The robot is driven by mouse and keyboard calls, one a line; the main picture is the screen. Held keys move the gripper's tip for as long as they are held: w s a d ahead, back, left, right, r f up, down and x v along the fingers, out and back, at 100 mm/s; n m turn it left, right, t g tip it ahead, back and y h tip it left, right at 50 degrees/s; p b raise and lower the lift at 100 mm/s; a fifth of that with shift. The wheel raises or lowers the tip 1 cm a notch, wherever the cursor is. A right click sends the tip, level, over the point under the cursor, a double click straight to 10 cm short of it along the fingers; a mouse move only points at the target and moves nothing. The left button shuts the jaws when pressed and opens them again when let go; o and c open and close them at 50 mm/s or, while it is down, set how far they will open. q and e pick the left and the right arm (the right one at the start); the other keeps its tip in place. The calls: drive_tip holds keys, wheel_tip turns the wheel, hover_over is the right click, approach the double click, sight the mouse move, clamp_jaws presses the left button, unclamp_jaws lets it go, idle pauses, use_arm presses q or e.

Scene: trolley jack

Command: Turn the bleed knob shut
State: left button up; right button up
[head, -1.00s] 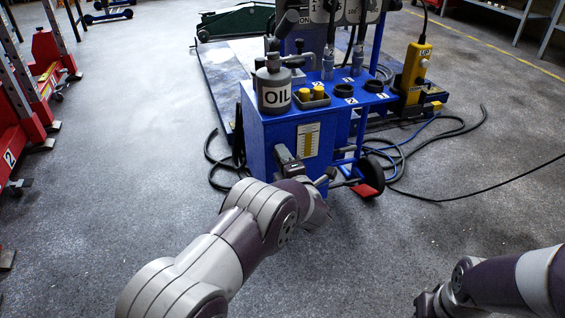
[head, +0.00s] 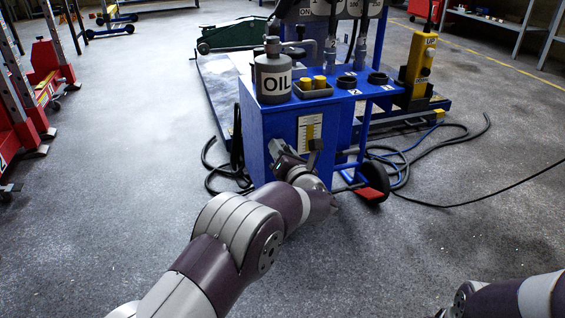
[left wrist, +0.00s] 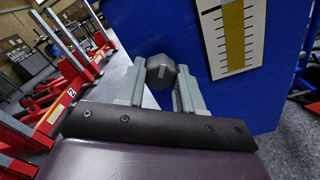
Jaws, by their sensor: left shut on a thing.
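The bleed knob (left wrist: 160,71) is a small dark grey faceted knob with a pale line on its face, low on the front of the blue cabinet (head: 262,141). My left gripper (left wrist: 159,78) is shut on it, one grey finger on each side in the left wrist view. In the head view my left gripper (head: 295,153) is at the cabinet front, below the yellow-striped gauge (head: 310,131), and the knob is hidden there. Only part of my right arm shows at the bottom right; its fingers are out of view.
A grey OIL can (head: 272,80) stands on the cabinet top. A red pedal (head: 371,194) sits low at its right. Black hoses (head: 440,160) lie on the floor at right. Red stands (head: 48,65) are at the far left. The floor in front is open.

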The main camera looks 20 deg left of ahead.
use_arm(q)
drive_tip(key=shift+f+n+b, duration=0.15)
drive_tip(key=shift+n+b, duration=1.4)
drive_tip(key=shift+n, duration=1.65)
drive_tip(key=o, duration=1)
drive_tip(key=shift+o, duration=0.2)
